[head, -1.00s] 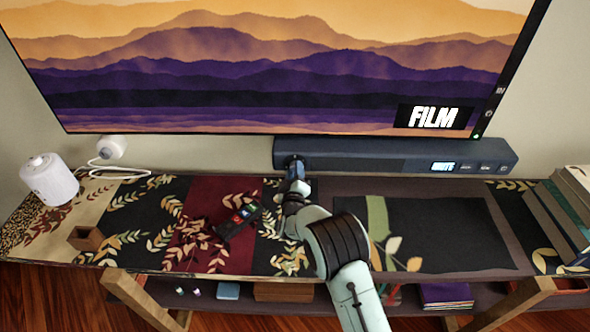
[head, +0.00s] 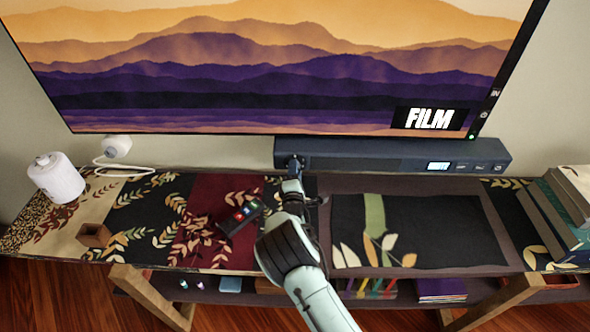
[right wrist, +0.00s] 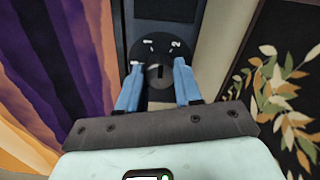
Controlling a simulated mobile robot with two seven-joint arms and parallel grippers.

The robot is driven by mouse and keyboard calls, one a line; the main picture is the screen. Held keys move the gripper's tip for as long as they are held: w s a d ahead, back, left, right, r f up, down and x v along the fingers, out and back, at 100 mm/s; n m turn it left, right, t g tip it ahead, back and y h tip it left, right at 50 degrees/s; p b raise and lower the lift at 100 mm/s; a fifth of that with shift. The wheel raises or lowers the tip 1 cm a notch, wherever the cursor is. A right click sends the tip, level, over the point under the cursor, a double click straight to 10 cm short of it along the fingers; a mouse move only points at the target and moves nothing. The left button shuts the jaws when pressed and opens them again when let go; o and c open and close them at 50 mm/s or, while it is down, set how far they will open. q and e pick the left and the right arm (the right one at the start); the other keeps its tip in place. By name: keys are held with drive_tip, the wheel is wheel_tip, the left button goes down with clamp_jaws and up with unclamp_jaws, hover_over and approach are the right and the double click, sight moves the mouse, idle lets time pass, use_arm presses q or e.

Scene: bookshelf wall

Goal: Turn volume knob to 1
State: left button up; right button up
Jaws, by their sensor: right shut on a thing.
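The long dark soundbar (head: 350,155) sits at the back of the console under the TV. Its round dark volume knob (right wrist: 157,78) is at the soundbar's left end in the head view, mostly covered there by my gripper. My right gripper (head: 295,166) reaches that end. In the right wrist view its blue fingers (right wrist: 158,68) are shut on the knob, one on each side. White marks, one like a 2, show on the dark dial around it. The soundbar's lit display (head: 438,166) is too small to read surely. My left gripper is not in view.
The TV (head: 270,75) hangs close above the soundbar. A white cylinder (head: 57,178) and a small wooden box (head: 95,236) are at the left. Books (head: 550,220) stand at the right.

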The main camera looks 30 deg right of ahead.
drive_tip(key=n, duration=0.5)
drive_tip(key=shift+p, duration=0.35)
idle(0.4)
drive_tip(key=o, duration=1)
drive_tip(key=shift+o, duration=0.2)
drive_tip(key=b+v, duration=0.1)
drive_tip(key=v, duration=1.2)
drive_tip(key=shift+s, duration=0.25)
drive_tip(key=shift+a, duration=0.1)
